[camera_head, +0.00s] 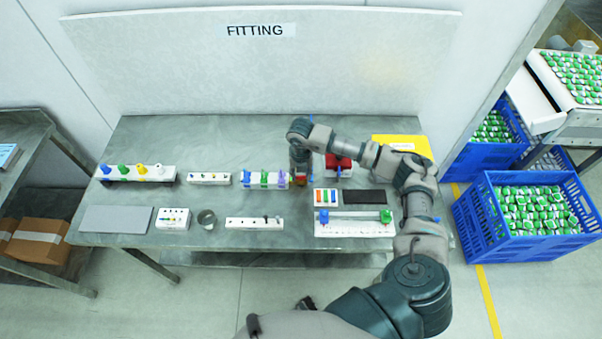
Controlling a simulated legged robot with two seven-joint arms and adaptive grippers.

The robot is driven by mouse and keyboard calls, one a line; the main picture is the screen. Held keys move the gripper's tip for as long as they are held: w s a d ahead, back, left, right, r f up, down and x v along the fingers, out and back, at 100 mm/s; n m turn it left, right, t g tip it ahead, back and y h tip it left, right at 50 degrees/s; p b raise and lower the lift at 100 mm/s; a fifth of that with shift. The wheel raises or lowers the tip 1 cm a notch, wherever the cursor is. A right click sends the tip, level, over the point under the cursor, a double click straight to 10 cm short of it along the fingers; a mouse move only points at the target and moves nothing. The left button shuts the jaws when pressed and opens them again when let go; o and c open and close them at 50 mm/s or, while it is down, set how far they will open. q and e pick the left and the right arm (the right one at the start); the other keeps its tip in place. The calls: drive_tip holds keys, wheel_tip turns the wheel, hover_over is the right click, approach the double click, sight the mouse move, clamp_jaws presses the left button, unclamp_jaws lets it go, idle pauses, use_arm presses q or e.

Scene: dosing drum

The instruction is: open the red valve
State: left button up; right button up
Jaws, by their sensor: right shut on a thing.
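A row of valves with coloured handles, blue (246,178), green (264,179) and purple (281,179), stands on a white base at the middle of the bench. The red valve (301,180) is at the right end of this row, small and mostly hidden by my right gripper. My right gripper (300,173) points down over it and is shut on it. The arm reaches in from the right. How far the red handle is turned cannot be told. My left gripper is not in view.
A red block (339,164) stands close right of my right gripper, under my forearm. Several coloured pegs stand at the left.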

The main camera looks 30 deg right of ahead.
drive_tip(key=shift+w+d+r+m, duration=0.1)
drive_tip(key=shift+w+r+m, duration=0.05)
drive_tip(key=shift+m, duration=0.35)
drive_tip(key=o, duration=0.9)
drive_tip(key=shift+o, duration=1.2)
wheel_tip(320, 180, up, 12)
drive_tip(key=shift+f, duration=0.2)
